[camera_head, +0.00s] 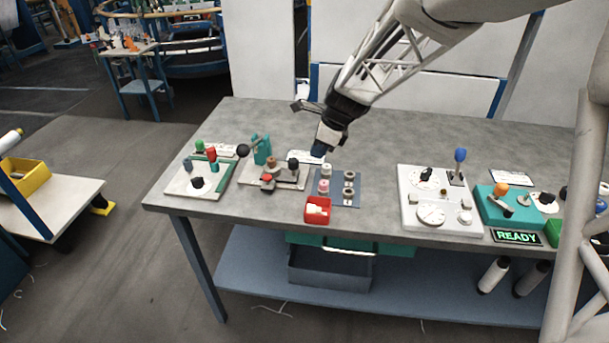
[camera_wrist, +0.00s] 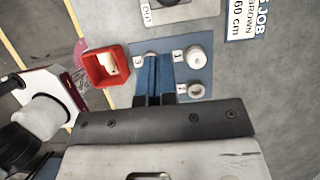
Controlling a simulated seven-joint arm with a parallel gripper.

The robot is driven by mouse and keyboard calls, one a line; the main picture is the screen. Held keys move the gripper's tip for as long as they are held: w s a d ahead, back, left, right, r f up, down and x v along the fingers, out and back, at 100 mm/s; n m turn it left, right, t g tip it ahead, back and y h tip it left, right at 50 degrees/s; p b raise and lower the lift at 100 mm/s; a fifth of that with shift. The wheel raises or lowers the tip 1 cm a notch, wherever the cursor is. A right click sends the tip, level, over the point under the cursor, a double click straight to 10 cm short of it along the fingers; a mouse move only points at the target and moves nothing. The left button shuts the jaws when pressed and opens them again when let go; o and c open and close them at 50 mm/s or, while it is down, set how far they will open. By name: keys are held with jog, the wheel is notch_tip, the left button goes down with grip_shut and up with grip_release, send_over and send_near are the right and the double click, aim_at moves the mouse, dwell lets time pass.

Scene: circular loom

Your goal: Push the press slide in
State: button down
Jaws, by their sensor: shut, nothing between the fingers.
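The press appears to be the unit with a teal upright (camera_head: 262,150) on a pale base plate, left of the middle of the bench. A lever with a black ball knob (camera_head: 242,150) reaches left from it. Brown and red knobs stand in front. I cannot tell for sure which part is the slide or how far in it sits. My gripper (camera_head: 320,151) is to the right of the press, above the back of the blue mat. In the wrist view its blue fingers (camera_wrist: 154,80) are together, empty, over the mat.
The blue mat (camera_head: 325,200) holds several spools, with a red bin (camera_head: 318,209) at its front edge. A white dial panel (camera_head: 415,218) and a teal unit (camera_head: 488,211) stand to the right. Bench between mat and dial panel is clear.

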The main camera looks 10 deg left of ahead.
aim_at(283, 178)
jog(key=shift+f, duration=0.1)
jog(key=shift+x, duration=4.9)
jog(key=shift+a, duration=2.6)
jog(key=shift+a, duration=0.1)
jog(key=shift+r, duration=0.55)
jog(key=d+v, duration=0.1)
jog(key=v, duration=0.8)
